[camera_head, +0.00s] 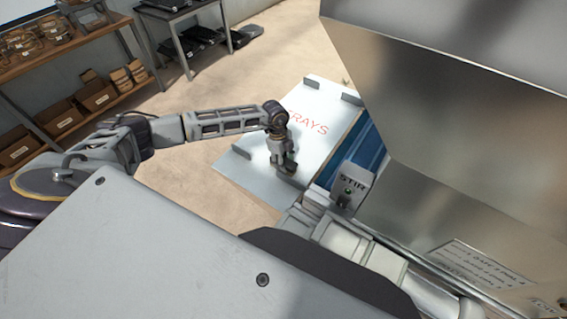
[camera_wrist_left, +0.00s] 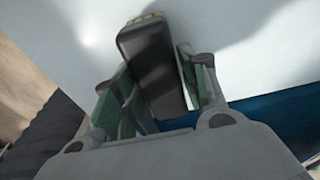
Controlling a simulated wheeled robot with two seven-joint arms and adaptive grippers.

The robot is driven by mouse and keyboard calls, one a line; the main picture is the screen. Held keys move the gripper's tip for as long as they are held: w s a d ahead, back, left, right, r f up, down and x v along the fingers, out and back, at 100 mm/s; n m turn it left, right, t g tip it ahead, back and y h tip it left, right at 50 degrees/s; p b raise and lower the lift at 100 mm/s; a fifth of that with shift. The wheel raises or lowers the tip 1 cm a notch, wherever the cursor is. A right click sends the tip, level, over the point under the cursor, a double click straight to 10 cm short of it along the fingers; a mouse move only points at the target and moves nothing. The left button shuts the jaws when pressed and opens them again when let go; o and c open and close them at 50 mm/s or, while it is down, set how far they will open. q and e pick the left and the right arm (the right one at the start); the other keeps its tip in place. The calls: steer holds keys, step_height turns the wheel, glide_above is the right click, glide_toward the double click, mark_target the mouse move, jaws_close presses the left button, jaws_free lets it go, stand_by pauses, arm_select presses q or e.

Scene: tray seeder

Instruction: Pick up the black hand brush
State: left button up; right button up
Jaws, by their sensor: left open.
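The black hand brush (camera_wrist_left: 150,60) lies on the pale tray surface in the left wrist view, with a row of small yellowish tufts at its far end. My left gripper (camera_wrist_left: 160,78) is open, with one green-padded finger on each side of the brush. The right finger looks close to its side; I cannot tell whether it touches. In the head view my left gripper (camera_head: 286,166) is low over the white panel, and it mostly hides the brush. My right gripper is not in view.
The white panel marked "TRAYS" (camera_head: 328,103) has small grey corner stops. A blue surface (camera_head: 366,160) and a grey STIR box (camera_head: 352,186) lie to its right. A large metal hopper (camera_head: 450,130) fills the right side. Shelves with boxes (camera_head: 60,115) stand back left.

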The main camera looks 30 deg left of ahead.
arm_select(q)
steer(key=shift+c, duration=0.4)
steer(key=c, duration=0.7)
steer(key=shift+o, duration=0.2)
steer(key=shift+r, duration=0.1)
steer(key=shift+r+b, duration=0.8)
steer(key=shift+r, duration=4.1)
steer(key=o, duration=0.4)
steer(key=shift+c, duration=1.1)
